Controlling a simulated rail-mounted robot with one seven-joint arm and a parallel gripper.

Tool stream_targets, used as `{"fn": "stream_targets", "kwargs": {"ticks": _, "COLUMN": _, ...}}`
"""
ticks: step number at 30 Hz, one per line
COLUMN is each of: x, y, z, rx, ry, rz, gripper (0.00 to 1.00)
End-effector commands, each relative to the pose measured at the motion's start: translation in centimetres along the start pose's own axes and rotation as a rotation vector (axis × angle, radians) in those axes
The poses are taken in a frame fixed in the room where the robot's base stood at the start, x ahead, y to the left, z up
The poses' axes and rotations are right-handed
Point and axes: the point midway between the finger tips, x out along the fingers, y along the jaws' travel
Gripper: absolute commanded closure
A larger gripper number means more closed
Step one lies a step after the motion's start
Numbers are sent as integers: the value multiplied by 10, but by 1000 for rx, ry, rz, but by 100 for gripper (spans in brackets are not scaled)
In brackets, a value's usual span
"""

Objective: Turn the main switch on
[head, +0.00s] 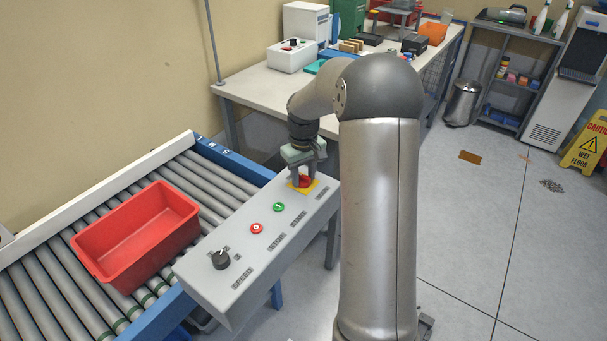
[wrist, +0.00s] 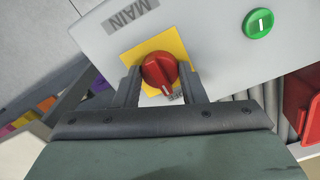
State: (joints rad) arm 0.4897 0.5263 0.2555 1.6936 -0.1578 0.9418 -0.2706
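The main switch (wrist: 158,69) is a red rotary knob on a yellow square plate (wrist: 179,45), beside a label reading MAIN (wrist: 130,14). A pale mark on the knob points toward the bottom of the wrist view. In the head view the switch (head: 305,182) is at the far end of the grey control panel (head: 240,235), partly hidden by my gripper (head: 306,172). My gripper (wrist: 160,72) is over the switch with one finger on each side of the knob. It looks open, with a narrow gap between each finger and the knob.
The panel also carries a green button (head: 278,207), a red button (head: 257,228) and a black knob (head: 221,260). A red bin (head: 135,235) sits on the roller conveyor (head: 60,290) to the left. A workbench (head: 260,88) stands behind.

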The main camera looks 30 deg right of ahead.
Motion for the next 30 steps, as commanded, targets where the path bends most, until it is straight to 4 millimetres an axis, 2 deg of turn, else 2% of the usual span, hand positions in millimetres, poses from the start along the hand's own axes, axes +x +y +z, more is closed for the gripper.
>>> {"fn": "stream_targets", "kwargs": {"ticks": 1, "x": 0, "y": 0, "z": 0, "rx": 0, "ry": 0, "rz": 0, "gripper": 80}}
{"fn": "stream_targets", "kwargs": {"ticks": 2, "x": 0, "y": 0, "z": 0, "rx": 0, "ry": 0, "rz": 0, "gripper": 86}}
{"fn": "stream_targets", "kwargs": {"ticks": 14, "x": 0, "y": 0, "z": 0, "rx": 54, "ry": 1, "rz": 0, "gripper": 85}}
{"fn": "stream_targets", "kwargs": {"ticks": 20, "x": 0, "y": 0, "z": 0, "rx": 176, "ry": 1, "rz": 1, "gripper": 85}}
{"fn": "stream_targets", "kwargs": {"ticks": 30, "x": 0, "y": 0, "z": 0, "rx": 488, "ry": 0, "rz": 1, "gripper": 85}}
